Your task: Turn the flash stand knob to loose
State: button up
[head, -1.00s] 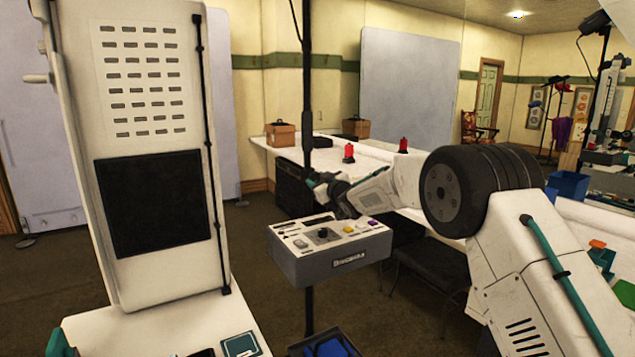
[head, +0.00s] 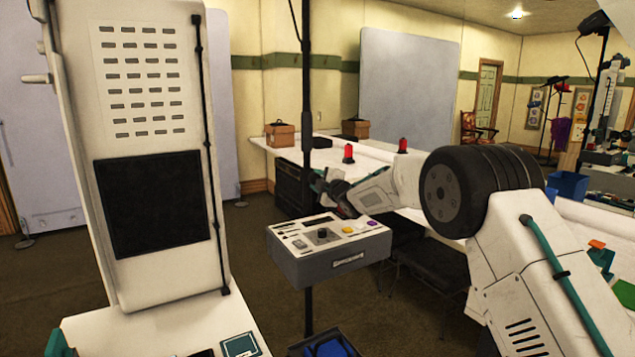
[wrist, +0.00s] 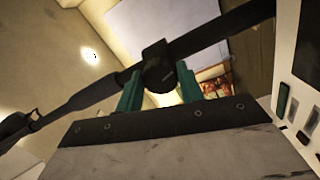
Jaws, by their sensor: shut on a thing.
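The flash stand is a thin black upright pole (head: 306,75) in the middle of the head view; it runs slantwise across the wrist view (wrist: 225,32). Its black knob (wrist: 158,70) sits on a collar of the pole, between the teal fingers of my gripper (wrist: 160,92). The fingers are shut on the knob, one on each side. In the head view my gripper (head: 319,183) is at the pole, just above the control box, and the knob is too small to make out there. I cannot read any mark of the knob's setting.
A grey control box (head: 318,265) with buttons and a dial is just below my gripper. A white table (head: 375,168) with red lamps (head: 348,153) and brown boxes (head: 281,134) stands behind. Open floor lies left of the pole.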

jog(key=n, duration=0.5)
jog(key=shift+f, duration=0.1)
dwell(0.5)
jog(key=o, duration=1)
jog(key=shift+s, duration=0.1)
jog(key=v, duration=0.7)
jog(key=shift+s+d, duration=0.25)
jog(key=shift+s, duration=0.1)
